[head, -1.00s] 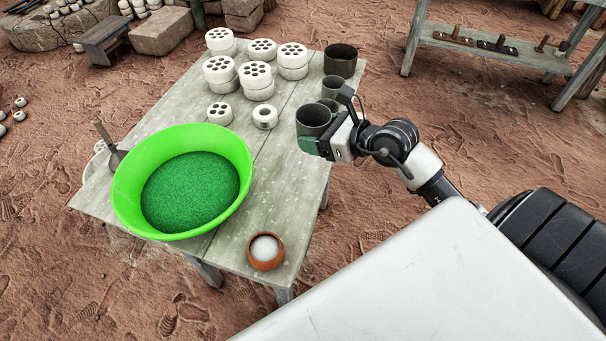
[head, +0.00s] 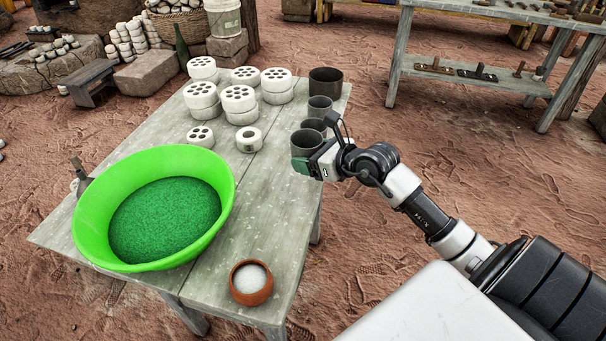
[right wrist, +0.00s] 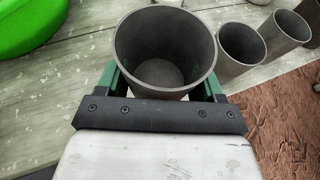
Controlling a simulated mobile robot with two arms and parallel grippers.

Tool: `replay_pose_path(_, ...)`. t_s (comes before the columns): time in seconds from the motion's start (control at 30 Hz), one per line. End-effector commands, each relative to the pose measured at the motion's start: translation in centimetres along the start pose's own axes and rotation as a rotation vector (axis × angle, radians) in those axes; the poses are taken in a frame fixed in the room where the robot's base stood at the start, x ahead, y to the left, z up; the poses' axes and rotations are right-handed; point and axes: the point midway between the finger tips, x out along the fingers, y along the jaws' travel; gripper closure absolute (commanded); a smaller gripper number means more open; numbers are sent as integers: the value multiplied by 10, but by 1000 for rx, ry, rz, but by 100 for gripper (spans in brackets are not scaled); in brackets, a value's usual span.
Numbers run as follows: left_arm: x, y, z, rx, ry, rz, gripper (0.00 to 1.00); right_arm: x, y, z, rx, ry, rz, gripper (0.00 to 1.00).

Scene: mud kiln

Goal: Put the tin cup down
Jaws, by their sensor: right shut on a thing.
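The tin cup (head: 306,143) is a dark grey, empty cylinder at the right edge of the wooden table (head: 262,205). My right gripper (head: 303,162) reaches in from the right and is shut around the cup. In the right wrist view the cup (right wrist: 168,55) stands between the two green fingers of my right gripper (right wrist: 166,85), its mouth facing the camera. The cup looks upright; whether its base touches the table cannot be told. My left gripper is not in view.
Two similar grey cups (head: 320,106) and (right wrist: 282,38) stand close behind it, with a larger dark pot (head: 326,80) farther back. White perforated clay pieces (head: 238,98), a green basin (head: 88,228) and a terracotta bowl (head: 251,284) share the table.

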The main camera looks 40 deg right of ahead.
Motion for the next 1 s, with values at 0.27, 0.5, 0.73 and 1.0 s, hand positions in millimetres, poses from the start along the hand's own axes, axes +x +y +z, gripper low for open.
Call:
replay_pose_path(0.27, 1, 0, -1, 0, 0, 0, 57, 16, 17, -15, 0, 0, -1, 59)
replay_pose_path(0.5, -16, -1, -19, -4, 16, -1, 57, 27, 17, -44, -1, 0, -1, 59)
replay_pose_path(0.73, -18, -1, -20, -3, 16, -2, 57, 27, 17, -45, -2, -1, -1, 59)
replay_pose_path(1.0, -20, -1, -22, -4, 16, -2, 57, 28, 17, -47, -1, 0, -1, 20)
